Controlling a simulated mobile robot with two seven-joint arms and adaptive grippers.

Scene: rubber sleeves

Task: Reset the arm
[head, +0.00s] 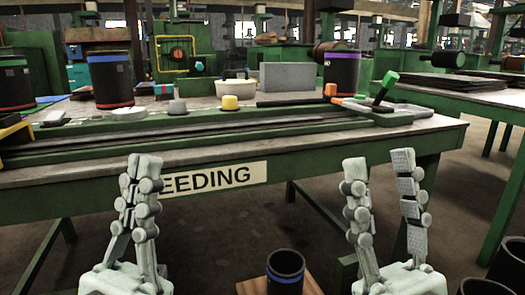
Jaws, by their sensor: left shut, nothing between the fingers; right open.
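My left gripper (143,165) stands upright in front of the table at the left, its fingers together and nothing between them. My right gripper (379,162) stands upright in front of the table at the right, its fingers apart and empty. Both are in front of the green table edge, left and right of the "FEEDING" label (225,178), whose first letter is covered by my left gripper. A black sleeve with a blue ring (286,272) stands low between my grippers on a wooden board (252,286), touching neither gripper.
On the green table (60,195) stand black sleeves with a red and blue band (111,80), a green band (14,85) and a purple band (340,75). A green-handled lever (384,88) rises at right. More dark cylinders (485,287) show at bottom right. Another table (440,90) stands right.

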